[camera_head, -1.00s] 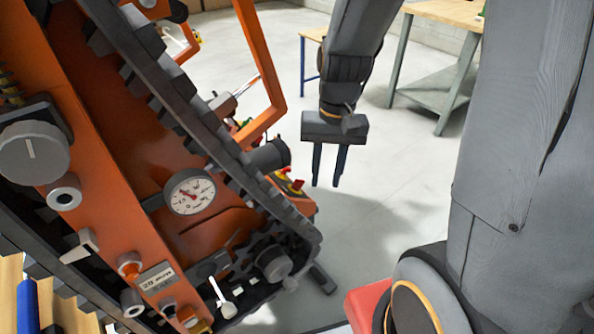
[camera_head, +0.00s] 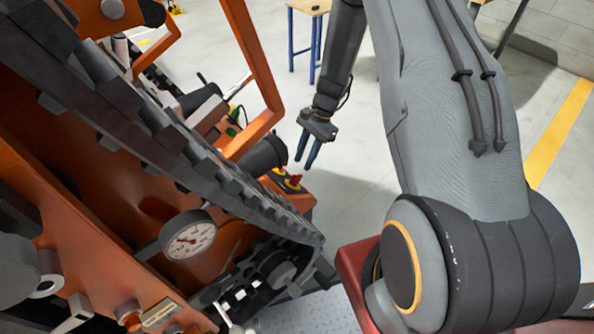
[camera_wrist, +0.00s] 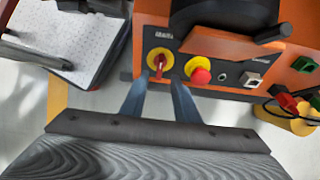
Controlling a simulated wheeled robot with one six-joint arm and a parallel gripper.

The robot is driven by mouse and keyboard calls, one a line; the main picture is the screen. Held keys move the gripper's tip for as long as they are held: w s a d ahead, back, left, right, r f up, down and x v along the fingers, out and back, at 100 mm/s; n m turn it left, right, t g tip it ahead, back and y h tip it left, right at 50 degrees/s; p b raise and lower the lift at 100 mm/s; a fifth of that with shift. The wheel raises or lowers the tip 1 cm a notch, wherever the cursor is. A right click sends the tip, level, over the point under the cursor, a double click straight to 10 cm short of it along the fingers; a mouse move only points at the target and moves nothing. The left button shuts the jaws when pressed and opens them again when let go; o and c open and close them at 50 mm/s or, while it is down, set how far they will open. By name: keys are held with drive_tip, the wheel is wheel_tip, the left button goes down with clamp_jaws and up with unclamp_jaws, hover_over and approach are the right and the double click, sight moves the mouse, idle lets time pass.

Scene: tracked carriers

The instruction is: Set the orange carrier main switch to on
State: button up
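The main switch (camera_wrist: 159,62) is a red handle on a round yellow plate, on a dark panel of the orange carrier (camera_wrist: 150,18). Its handle stands roughly upright in the wrist view; its label is too blurred to read. A red mushroom button (camera_wrist: 201,75) on yellow sits just right of it. My gripper (camera_wrist: 159,84) is open and empty, its two fingers pointing at the panel, with the switch lying between their lines. In the head view, my gripper (camera_head: 307,150) hangs beside the carrier's end, above the small red-and-yellow controls (camera_head: 292,181), apart from them.
A black cylinder (camera_head: 263,156) and an orange frame bar (camera_head: 262,60) stand close to my gripper. Red and green connectors (camera_wrist: 285,100) sit right of the panel. A speckled light plate (camera_wrist: 75,40) lies left. Open floor (camera_head: 350,215) is right of the carrier.

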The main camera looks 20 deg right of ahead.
sight(298, 175)
drive_tip(key=p+x, duration=0.1)
drive_tip(key=x, duration=0.6)
drive_tip(key=shift+a, duration=0.1)
clamp_jaws()
